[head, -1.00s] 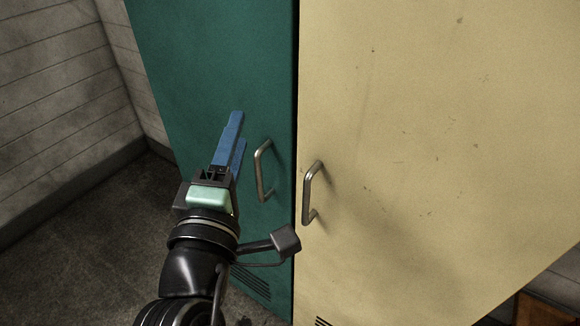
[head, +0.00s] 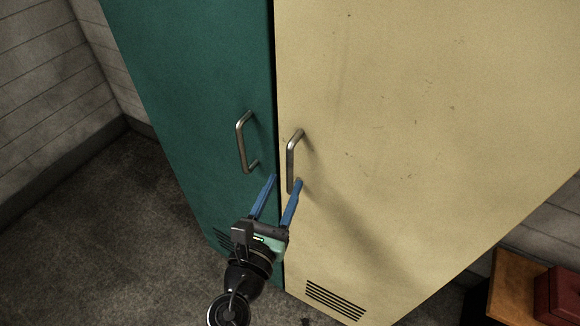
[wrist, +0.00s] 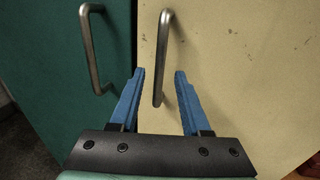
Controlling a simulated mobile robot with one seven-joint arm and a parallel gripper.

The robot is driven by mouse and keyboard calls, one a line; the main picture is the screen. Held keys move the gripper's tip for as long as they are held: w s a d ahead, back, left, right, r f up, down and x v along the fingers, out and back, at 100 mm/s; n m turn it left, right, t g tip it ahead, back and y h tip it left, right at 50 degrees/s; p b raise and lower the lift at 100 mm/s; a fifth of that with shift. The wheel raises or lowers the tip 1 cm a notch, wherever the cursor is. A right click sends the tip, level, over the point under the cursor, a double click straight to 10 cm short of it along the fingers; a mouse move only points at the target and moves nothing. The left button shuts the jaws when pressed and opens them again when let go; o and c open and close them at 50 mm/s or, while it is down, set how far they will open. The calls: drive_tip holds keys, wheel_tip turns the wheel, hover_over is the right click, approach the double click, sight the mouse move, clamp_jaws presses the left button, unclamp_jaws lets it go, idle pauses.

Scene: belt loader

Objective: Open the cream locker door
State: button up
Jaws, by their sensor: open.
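The cream locker door (head: 400,130) is shut, flush beside the teal door, with a dark gap between them. Its metal bar handle (head: 291,162) stands upright near the door's left edge. My gripper (head: 286,180) is open, its blue fingers pointing at the lower end of this handle. In the wrist view my gripper (wrist: 159,72) has a finger on either side of the cream door's handle (wrist: 162,58), whose lower end shows between the tips. I cannot tell whether either finger touches it.
The teal locker door (head: 190,90) with its own bar handle (head: 242,143) is close on the left. A wooden surface (head: 515,285) with a red box (head: 556,296) stands at the lower right. Open floor (head: 110,240) lies at the left.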

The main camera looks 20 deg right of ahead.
sight(289, 175)
drive_tip(key=shift+x, duration=2.4)
clamp_jaws()
